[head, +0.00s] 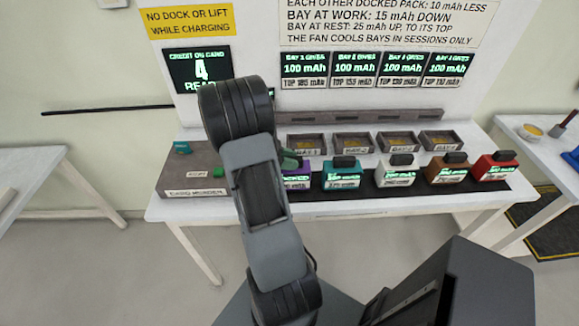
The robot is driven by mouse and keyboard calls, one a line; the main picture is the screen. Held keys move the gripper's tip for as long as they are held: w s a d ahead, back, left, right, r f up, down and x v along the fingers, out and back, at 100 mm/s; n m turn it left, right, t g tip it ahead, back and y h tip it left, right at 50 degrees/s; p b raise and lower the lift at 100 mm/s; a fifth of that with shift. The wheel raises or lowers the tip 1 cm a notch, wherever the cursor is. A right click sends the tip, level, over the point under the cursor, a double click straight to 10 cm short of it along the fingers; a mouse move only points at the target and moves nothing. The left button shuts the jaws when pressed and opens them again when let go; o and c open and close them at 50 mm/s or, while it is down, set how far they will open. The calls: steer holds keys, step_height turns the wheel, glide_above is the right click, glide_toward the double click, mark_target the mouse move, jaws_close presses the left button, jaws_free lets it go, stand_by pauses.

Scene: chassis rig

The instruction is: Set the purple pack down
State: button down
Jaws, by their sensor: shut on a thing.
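The purple pack (298,183) is at the left end of the row of packs on the bench, partly hidden behind my arm. Its lit face shows green text, partly cut off. My gripper (291,161) is at the top of the purple pack, shut on it; the fingers are mostly hidden by my arm. The pack is at about the height of its neighbours. I cannot tell whether its underside touches the dark strip (377,187) below.
To the right stand a teal pack (342,175), a white pack (396,176), an orange-brown pack (447,174) and a red pack (494,171). Several open bays (352,143) lie behind, under lit displays reading 100 mAh. A grey-brown card unit (192,172) is at left.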

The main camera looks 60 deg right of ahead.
steer(key=shift+f, duration=0.15)
steer(key=c, duration=0.9)
jaws_free()
steer(key=shift+f, duration=0.1)
